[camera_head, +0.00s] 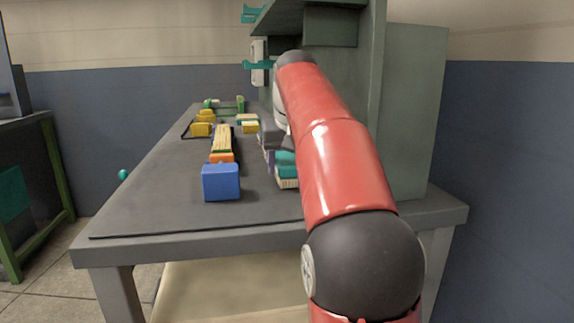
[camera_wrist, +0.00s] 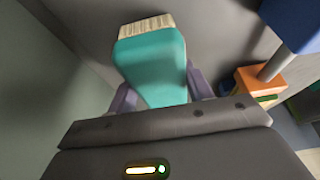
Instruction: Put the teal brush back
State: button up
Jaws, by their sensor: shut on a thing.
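The teal brush (camera_wrist: 152,62) is a teal block with pale bristles at its far end. In the wrist view it sits between the two purple fingers of my gripper (camera_wrist: 158,88), which is shut on it. In the head view the brush (camera_head: 288,171) shows just left of my red arm, over the right part of the grey bench top, bristles toward the camera. My gripper (camera_head: 271,160) is partly hidden there behind the brush and arm. I cannot tell whether the brush touches the bench.
A blue block (camera_head: 221,182) stands near the bench's front, with an orange piece (camera_head: 221,158) and a yellow bundle (camera_head: 222,138) behind it. Yellow items (camera_head: 201,128) lie farther back. A grey-green cabinet (camera_head: 415,110) stands right. The bench top (camera_head: 150,205) is clear at front left.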

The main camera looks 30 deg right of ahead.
aim_at(287, 158)
jog(key=shift+f, duration=0.1)
jog(key=o, duration=1)
jog(key=p+v, duration=0.1)
jog(key=v, duration=0.4)
jog(key=shift+w+p, duration=0.15)
jog(key=shift+p, duration=0.15)
jog(key=s+a+b, duration=0.1)
jog(key=s, duration=0.3)
jog(key=s+a+b, duration=0.1)
jog(key=s, duration=0.3)
jog(key=s+a+b, duration=0.1)
jog(key=s, duration=0.2)
jog(key=shift+s+a, duration=0.2)
jog(key=shift+s, duration=0.2)
